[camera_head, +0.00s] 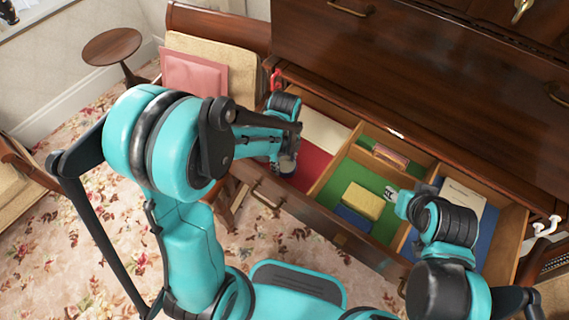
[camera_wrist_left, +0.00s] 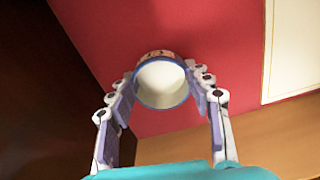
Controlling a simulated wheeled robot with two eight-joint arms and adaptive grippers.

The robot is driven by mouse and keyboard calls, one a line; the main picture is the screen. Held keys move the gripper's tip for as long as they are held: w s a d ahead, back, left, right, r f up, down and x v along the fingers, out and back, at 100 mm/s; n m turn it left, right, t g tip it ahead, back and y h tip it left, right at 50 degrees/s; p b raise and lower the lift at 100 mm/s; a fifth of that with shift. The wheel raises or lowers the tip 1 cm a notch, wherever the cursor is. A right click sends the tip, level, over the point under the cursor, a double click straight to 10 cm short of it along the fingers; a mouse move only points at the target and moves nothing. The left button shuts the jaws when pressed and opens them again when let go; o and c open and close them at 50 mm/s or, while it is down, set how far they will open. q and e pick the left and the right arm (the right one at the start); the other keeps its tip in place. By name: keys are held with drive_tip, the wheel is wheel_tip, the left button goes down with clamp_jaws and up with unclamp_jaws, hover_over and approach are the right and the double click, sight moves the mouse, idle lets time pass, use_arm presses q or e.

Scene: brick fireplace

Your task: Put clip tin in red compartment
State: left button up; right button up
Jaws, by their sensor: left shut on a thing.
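The clip tin (camera_wrist_left: 163,84) is a small round tin with a pale end and a blue rim, between the fingers of my left gripper (camera_wrist_left: 164,95) in the left wrist view. The fingers are shut on its sides. The red compartment (camera_head: 312,165) is the left section of the open drawer; its red floor (camera_wrist_left: 100,30) fills much of the wrist view behind the tin. In the head view my left gripper (camera_head: 284,160) is over this compartment near its front left, and the arm hides part of it. I cannot tell whether the tin touches the floor. My right gripper (camera_head: 392,194) is above the drawer's green section; its jaw opening is unclear.
A cream flat item (camera_head: 325,132) lies at the back of the red compartment. The green compartment (camera_head: 375,183) holds a yellow block (camera_head: 363,200) and a blue item (camera_head: 353,219). A blue compartment is at right. Wooden dividers and the drawer front (camera_head: 325,230) stand up around them.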

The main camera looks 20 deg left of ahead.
use_arm(q)
drive_tip(key=shift+f, duration=0.35)
drive_tip(key=o, duration=0.5)
drive_tip(key=shift+f, duration=0.1)
drive_tip(key=shift+c, duration=0.2)
drive_tip(key=o, duration=0.4)
